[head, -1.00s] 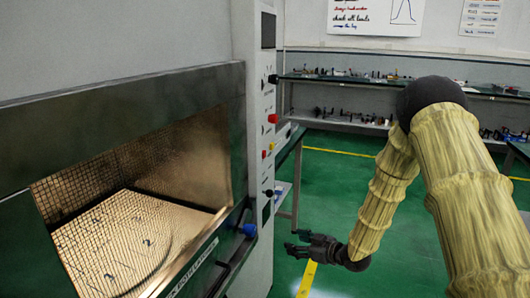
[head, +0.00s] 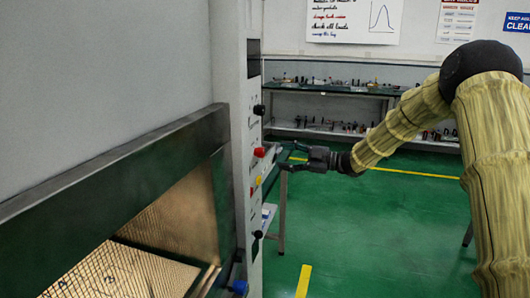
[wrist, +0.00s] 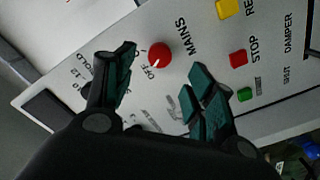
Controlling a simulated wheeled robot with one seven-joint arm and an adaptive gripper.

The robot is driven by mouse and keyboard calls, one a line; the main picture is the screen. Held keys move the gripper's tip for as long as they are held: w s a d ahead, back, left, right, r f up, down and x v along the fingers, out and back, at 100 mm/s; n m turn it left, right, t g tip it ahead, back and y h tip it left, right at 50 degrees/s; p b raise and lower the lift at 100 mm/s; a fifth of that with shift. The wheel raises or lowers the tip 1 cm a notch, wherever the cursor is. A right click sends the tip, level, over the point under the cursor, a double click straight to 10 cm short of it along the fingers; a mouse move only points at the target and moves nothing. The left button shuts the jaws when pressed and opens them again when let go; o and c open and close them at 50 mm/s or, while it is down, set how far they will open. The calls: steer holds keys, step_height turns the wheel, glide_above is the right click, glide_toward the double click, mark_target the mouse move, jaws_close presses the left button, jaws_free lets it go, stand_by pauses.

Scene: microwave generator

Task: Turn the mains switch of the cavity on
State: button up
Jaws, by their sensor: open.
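The mains switch is a round red knob (wrist: 160,54) beside the printed word MAINS in the wrist view. Its white mark appears to point toward the OFF label. In the head view the red knob (head: 259,152) is on the narrow control panel at the cavity's right side. My gripper (head: 284,153) is to the right of this knob at about its height, with its fingers toward the panel. In the wrist view my gripper (wrist: 163,66) is open and empty, with the knob showing between its fingertips. Contact with the knob cannot be told.
A red STOP button (wrist: 238,58), a yellow button (wrist: 229,9) and a green button (wrist: 245,94) lie near the right finger. A black knob (head: 259,110) is above the mains knob. The open cavity (head: 180,220) is left of the panel. A bench stands behind.

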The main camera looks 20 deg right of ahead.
mark_target(264, 153)
steer(key=p+x, duration=0.1)
steer(key=x, duration=0.6)
steer(key=shift+w+a, duration=0.1)
steer(key=shift+a, duration=0.1)
steer(key=c, duration=1)
steer(key=shift+a, duration=0.15)
steer(key=shift+c, duration=0.2)
